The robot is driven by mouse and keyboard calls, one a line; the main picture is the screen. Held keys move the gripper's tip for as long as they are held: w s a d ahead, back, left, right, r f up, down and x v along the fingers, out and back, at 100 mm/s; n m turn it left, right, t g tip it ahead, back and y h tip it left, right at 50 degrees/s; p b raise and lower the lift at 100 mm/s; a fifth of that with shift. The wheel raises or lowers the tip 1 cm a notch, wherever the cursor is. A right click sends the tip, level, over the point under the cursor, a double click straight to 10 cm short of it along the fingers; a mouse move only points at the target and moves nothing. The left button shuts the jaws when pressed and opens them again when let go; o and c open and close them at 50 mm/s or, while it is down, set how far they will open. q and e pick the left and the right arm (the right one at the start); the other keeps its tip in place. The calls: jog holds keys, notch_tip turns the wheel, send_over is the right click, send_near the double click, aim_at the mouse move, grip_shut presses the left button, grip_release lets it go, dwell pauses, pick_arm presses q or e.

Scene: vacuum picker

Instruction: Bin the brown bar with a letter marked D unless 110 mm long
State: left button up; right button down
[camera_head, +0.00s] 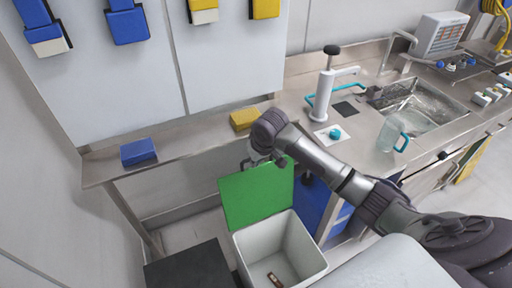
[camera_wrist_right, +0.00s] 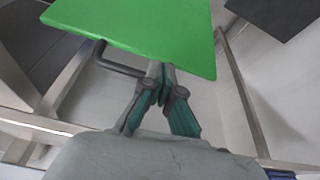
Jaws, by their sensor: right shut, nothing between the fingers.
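A white bin (camera_head: 250,243) stands low in front of the counter in the head view, its green lid (camera_head: 257,195) swung open at the back. A small brown bar (camera_head: 275,281) with a pale patch lies inside the bin near its bottom; no letter or length can be read on it. My right gripper (camera_head: 281,162) is just above the top edge of the lid, partly hidden by its own wrist. In the right wrist view its fingers (camera_wrist_right: 164,82) are shut and empty, close to the green lid (camera_wrist_right: 150,28). My left gripper is not in view.
A blue block (camera_head: 138,152) and a yellow block (camera_head: 243,119) lie on the narrow ledge behind the bin. A white pump dispenser (camera_head: 322,96), a clear jug (camera_head: 388,137) and a sink (camera_head: 412,108) are on the counter. A dark box (camera_head: 190,270) stands left of the bin.

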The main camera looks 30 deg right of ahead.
jog(key=w+d+r+m, duration=0.1)
jog(key=w+d+r, duration=0.25)
jog(key=r, duration=0.25)
jog(key=p+x, duration=0.1)
jog(key=x, duration=0.8)
jog(key=shift+d, duration=0.25)
jog(key=shift+s+f, duration=0.1)
jog(key=shift+s, duration=0.05)
